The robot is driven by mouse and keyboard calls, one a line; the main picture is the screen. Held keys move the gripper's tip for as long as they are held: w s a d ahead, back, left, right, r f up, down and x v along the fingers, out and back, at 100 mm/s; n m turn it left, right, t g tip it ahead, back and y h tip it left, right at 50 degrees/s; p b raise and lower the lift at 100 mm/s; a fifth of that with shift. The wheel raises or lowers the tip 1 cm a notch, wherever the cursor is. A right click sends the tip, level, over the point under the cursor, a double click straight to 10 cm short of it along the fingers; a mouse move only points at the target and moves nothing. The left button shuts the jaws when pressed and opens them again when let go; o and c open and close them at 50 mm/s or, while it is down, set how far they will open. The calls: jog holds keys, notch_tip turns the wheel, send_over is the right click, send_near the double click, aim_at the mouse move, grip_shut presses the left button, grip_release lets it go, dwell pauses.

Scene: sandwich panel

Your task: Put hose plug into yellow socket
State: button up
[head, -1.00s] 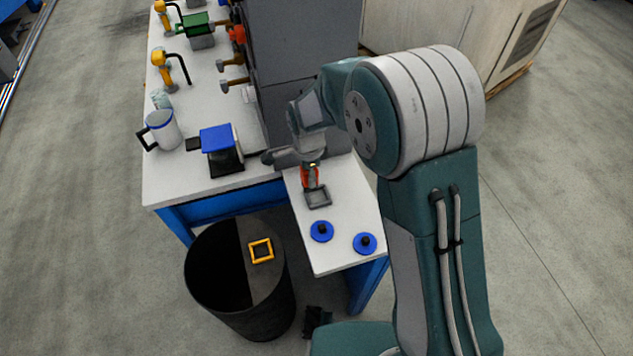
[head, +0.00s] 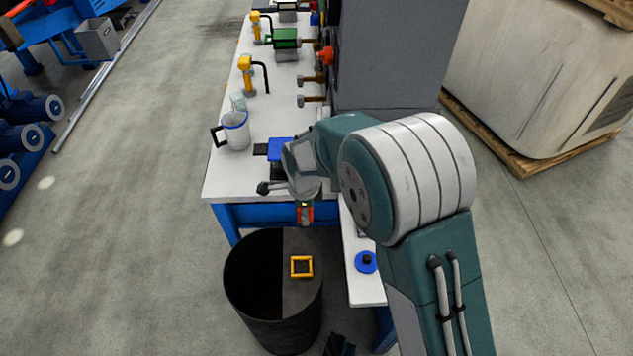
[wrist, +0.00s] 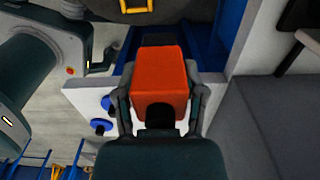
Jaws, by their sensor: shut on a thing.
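My gripper (head: 304,203) is shut on an orange-red block, which I take to be the hose plug (head: 304,216). In the wrist view the plug (wrist: 160,78) sits between the two fingers of my gripper (wrist: 163,100). The yellow socket (head: 301,276) is a square frame on the covered half of a black barrel. In the head view the plug is above and apart from the socket. Part of the yellow socket (wrist: 138,10) also shows at the top of the wrist view.
The black barrel (head: 250,320) stands before the white workbench (head: 222,178), its left half open. A white side table (head: 366,290) with a blue disc (head: 366,266) is to the right. A white mug (head: 236,132) and a grey cabinet (head: 395,65) are behind.

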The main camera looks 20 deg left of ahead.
jog(key=shift+s+d+f, duration=0.1)
jog(key=shift+s+f, duration=0.75)
jog(key=shift+f, duration=1.9)
jog(key=shift+s+f, duration=0.8)
jog(key=shift+f, duration=1.9)
jog(key=shift+s+d+f, duration=0.1)
jog(key=shift+s+f, duration=0.75)
jog(key=shift+f, duration=1.9)
jog(key=shift+f, duration=0.35)
jog(key=o, duration=1.3)
notch_tip(320, 180, up, 12)
jog(key=shift+f, duration=0.1)
